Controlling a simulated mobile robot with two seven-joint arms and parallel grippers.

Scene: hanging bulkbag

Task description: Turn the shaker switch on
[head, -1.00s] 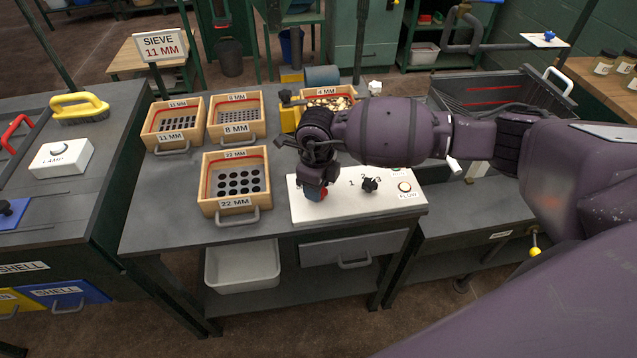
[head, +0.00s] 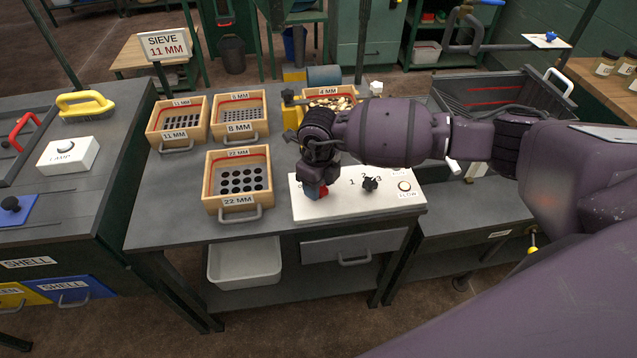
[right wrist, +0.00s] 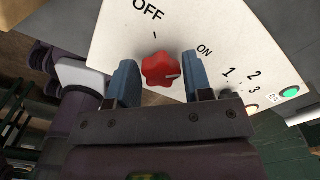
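The red shaker knob (right wrist: 161,69) sits on a white panel (right wrist: 120,45) marked OFF and ON. A pale line on the knob points to the right in the wrist view. My right gripper (right wrist: 161,78) has its two blue fingers on either side of the knob, with a gap showing at each side. In the head view my right gripper (head: 316,188) points down at the left end of the white panel (head: 340,206) and partly hides the knob. My left gripper is not in view.
A black selector (head: 370,184) and a FLOW button (head: 404,186) are on the panel's right part. A green lamp (right wrist: 291,92) shows at its edge. The 22 MM sieve (head: 238,180) stands left of the panel. A sign (head: 166,44) reads SIEVE 11 MM.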

